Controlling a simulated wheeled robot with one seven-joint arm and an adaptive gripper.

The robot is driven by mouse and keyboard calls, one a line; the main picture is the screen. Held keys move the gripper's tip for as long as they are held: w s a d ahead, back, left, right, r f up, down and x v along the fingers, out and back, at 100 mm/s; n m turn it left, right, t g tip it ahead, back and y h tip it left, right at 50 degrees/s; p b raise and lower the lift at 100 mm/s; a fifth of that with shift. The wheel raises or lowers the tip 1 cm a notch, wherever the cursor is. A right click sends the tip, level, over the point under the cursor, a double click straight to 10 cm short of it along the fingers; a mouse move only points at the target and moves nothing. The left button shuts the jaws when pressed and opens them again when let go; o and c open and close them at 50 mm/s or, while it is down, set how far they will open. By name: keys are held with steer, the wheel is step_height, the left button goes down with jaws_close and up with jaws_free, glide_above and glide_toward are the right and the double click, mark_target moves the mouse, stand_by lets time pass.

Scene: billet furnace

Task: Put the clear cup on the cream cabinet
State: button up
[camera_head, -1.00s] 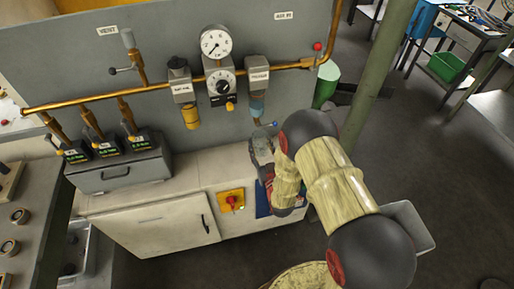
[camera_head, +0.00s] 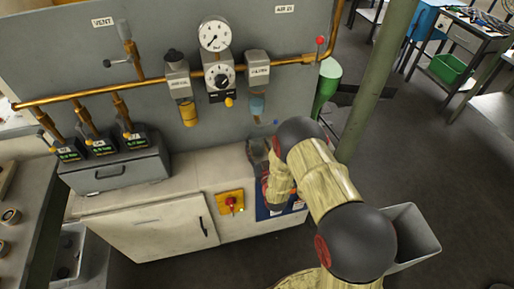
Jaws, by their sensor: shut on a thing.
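The cream cabinet (camera_head: 160,229) stands below the grey panel, with a pale top and a door with a dark handle. My gripper (camera_head: 263,165) is over the right end of the cabinet top, close to the panel, and mostly hidden behind my arm. It is shut on a greyish see-through thing, seemingly the clear cup (camera_head: 257,150), which shows only in part at the gripper's far end. I cannot tell whether the cup touches the cabinet top.
A grey drawer box (camera_head: 115,172) with several small meters stands on the cabinet's left part. A yellow plate with a red switch (camera_head: 231,203) is on the front. The cabinet top (camera_head: 205,172) is bare between box and gripper. A green pole (camera_head: 375,80) rises at right.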

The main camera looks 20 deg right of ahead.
steer(key=shift+r, duration=0.1)
steer(key=o, duration=1.2)
steer(key=shift+c, duration=0.2)
steer(key=s+p, duration=0.2)
steer(key=s, duration=0.9)
steer(key=shift+s+p, duration=0.35)
steer(key=shift+s, duration=0.15)
